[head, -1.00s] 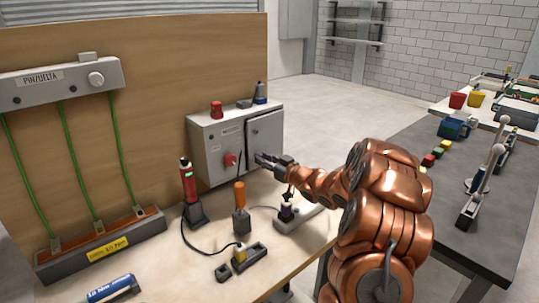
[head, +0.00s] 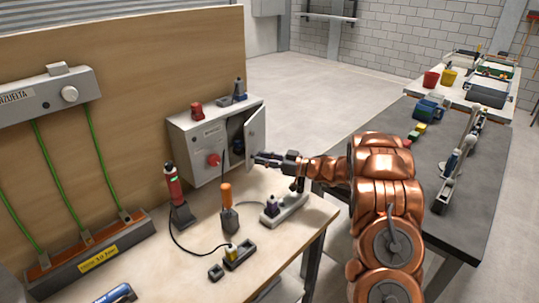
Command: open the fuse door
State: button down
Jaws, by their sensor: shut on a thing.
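The grey fuse box (head: 191,150) stands on the workbench against the wooden panel. Its fuse door (head: 256,135) stands ajar, swung out on the right side, and a dark interior (head: 236,140) shows behind it. A red knob (head: 214,159) is on the fixed front at the left. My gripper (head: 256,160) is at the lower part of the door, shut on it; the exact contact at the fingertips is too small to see. My copper-coloured arm reaches in from the right.
A red tool in a stand (head: 174,187), an orange-handled tool (head: 226,194) and a grey holder (head: 285,208) stand on the bench in front of the box. A red piece (head: 196,110) and other small items sit on top. A dark table (head: 455,165) is at the right.

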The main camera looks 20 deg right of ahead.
jog(key=shift+w+d+r, duration=0.1)
jog(key=shift+r, duration=0.15)
jog(key=c, duration=1)
grip_release()
jog(key=shift+f, duration=0.15)
jog(key=shift+o, duration=0.2)
jog(key=v, duration=1.2)
jog(key=shift+c, duration=0.4)
